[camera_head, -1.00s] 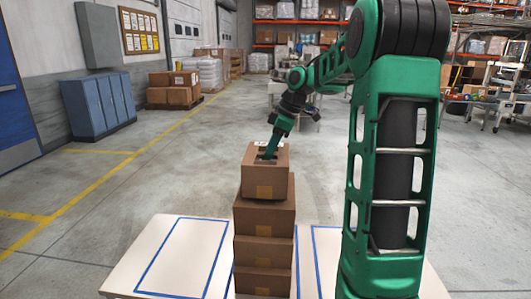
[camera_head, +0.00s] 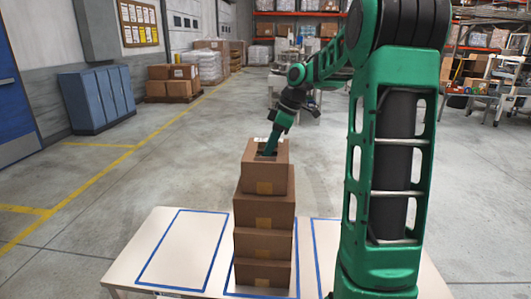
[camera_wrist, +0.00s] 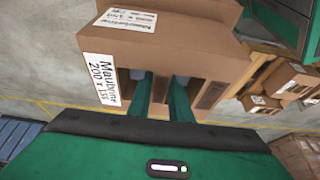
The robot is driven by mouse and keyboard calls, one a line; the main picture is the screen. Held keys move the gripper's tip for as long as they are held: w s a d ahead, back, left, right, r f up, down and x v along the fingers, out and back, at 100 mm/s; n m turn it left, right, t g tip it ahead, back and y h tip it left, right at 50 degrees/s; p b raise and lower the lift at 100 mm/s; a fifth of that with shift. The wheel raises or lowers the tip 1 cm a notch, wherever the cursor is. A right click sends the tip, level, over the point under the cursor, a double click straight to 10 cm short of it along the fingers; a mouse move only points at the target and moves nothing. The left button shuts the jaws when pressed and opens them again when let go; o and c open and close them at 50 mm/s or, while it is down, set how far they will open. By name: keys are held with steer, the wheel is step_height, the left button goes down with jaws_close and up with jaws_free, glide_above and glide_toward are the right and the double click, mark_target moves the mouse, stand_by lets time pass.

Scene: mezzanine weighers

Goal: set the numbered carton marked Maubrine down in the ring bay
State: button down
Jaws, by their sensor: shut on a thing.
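The brown carton marked Maubrine (camera_wrist: 180,45) fills the top of the wrist view, its white label on the left side. In the head view this carton (camera_head: 263,179) is at the top of a stack of brown cartons (camera_head: 263,242). My gripper (camera_head: 269,151) reaches into its top from above. In the wrist view my gripper's green fingers (camera_wrist: 159,88) go into openings in the carton, shut on it. I cannot tell whether the carton rests on the stack or hangs just above it. No bay is clearly marked with a ring.
The pale table (camera_head: 128,262) carries several blue outlined rectangles. The stack stands in the middle one; the left rectangle (camera_head: 183,250) is empty, and my arm hides part of the right one (camera_head: 328,250). Blue lockers (camera_head: 98,98) and palleted cartons (camera_head: 172,85) stand farther back.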

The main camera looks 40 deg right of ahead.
steer(key=c, duration=1.5)
jaws_free()
steer(key=shift+c, duration=0.2)
steer(key=v, duration=1)
steer(key=shift+d+r, duration=0.1)
steer(key=shift+r, duration=0.15)
